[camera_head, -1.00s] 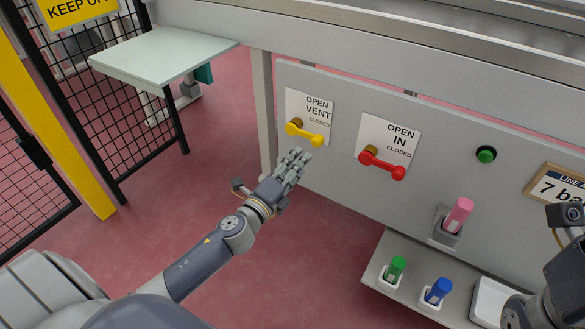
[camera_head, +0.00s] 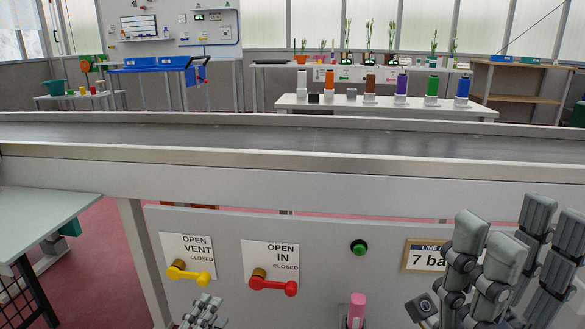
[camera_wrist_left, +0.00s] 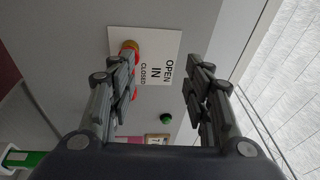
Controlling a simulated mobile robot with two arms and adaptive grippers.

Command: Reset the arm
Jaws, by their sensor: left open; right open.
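My left gripper (camera_head: 203,312) shows at the bottom edge in the head view, just below and right of the yellow vent lever. Only its tips show there, apart from the levers. In the left wrist view it is open (camera_wrist_left: 160,78) with nothing between its fingers. The panel is beyond it, and its left finger partly hides the red lever. My right gripper (camera_head: 512,250) is raised at the right with its fingers spread upward, open and empty, partly covering the line sign. The yellow lever (camera_head: 192,274) and red lever (camera_head: 273,285) both lie pointing right.
The grey panel (camera_head: 325,235) carries a green button (camera_head: 358,247) and a pink-topped holder item (camera_head: 357,308). A metal conveyor (camera_head: 300,145) runs across above it. A pale side table (camera_head: 40,215) stands at the left. Benches with spools and plants are farther back.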

